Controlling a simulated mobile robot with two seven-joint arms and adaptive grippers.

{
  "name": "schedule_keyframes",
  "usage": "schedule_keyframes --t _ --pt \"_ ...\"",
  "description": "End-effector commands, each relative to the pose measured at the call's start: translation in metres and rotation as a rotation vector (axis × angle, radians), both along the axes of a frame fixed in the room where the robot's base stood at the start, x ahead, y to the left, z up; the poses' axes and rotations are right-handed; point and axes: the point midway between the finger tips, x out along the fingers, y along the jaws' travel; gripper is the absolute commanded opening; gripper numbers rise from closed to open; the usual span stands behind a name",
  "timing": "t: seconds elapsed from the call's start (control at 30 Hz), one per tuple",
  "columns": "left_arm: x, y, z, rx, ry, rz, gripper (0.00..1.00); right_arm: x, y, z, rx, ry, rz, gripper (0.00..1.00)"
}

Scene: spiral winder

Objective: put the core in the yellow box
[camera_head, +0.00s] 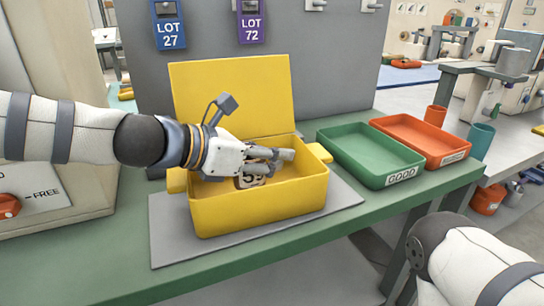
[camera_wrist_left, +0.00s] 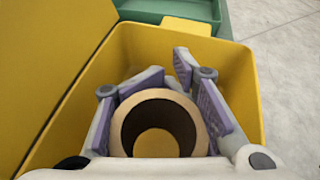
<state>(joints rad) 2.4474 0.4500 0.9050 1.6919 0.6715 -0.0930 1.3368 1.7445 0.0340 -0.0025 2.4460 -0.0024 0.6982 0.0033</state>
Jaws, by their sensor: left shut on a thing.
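The yellow box (camera_head: 262,212) stands on a grey mat with its lid (camera_head: 232,95) raised at the back. My left gripper (camera_head: 272,158) reaches into the box from the left. It is shut on the core (camera_head: 250,182), a short hollow cylinder with a dark number on its side, partly hidden by the fingers. In the left wrist view the core's tan rim and open bore (camera_wrist_left: 160,112) show between the purple-padded fingers, within the box's walls (camera_wrist_left: 243,85). I cannot tell whether the core touches the box floor. My right gripper is out of view; only part of that arm shows.
A green tray (camera_head: 345,162) marked GOOD and an orange tray (camera_head: 455,138) stand right of the box on the green bench. The grey mat (camera_head: 165,235) lies under the box. LOT 27 (camera_head: 171,36) and LOT 72 (camera_head: 251,28) tags hang on the panel behind.

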Motion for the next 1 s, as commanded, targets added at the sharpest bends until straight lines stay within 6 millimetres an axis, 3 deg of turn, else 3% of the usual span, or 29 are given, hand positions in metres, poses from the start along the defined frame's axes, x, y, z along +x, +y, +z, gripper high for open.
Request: schedule_keyframes --t 0.4,0.43,0.6,0.87,1.0 --pt "0.000 0.000 -0.012 0.000 0.002 0.002 0.00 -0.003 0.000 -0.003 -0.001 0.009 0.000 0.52" --pt "0.000 0.001 -0.012 0.000 0.002 0.002 0.26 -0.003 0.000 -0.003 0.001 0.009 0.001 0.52" --pt "0.000 0.000 -0.012 0.000 0.001 0.000 0.61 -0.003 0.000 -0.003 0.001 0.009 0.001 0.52" --pt "0.000 0.000 -0.011 0.000 0.001 0.000 0.61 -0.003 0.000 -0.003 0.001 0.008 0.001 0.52" --pt "-0.001 0.001 0.007 0.001 -0.006 0.000 0.61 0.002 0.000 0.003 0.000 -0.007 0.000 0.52"
